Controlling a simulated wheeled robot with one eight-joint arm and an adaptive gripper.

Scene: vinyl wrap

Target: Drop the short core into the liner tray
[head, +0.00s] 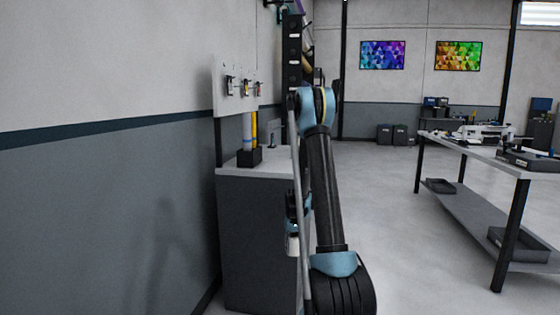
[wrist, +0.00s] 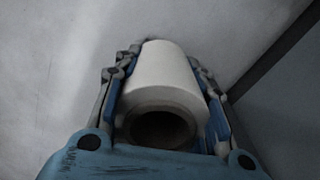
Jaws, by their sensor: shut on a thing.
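The short core (wrist: 170,75) is a white roll with a hollow brown inside, seen from its open end in the wrist view. My gripper (wrist: 165,85) is shut on it, with blue-padded fingers on both sides. In the head view my gripper (head: 293,222) hangs partly behind my arm, in front of the grey cabinet, with the white core (head: 293,243) low in it. Dark trays lie on the right table's lower shelf, one far (head: 440,186) and one near (head: 512,240). I cannot tell which is the liner tray.
The grey cabinet (head: 255,235) stands against the left wall, with a black holder (head: 249,157) of upright rolls on top. The workbench (head: 485,148) at right carries tools and a dark tray (head: 528,161). The floor (head: 400,230) between them is clear.

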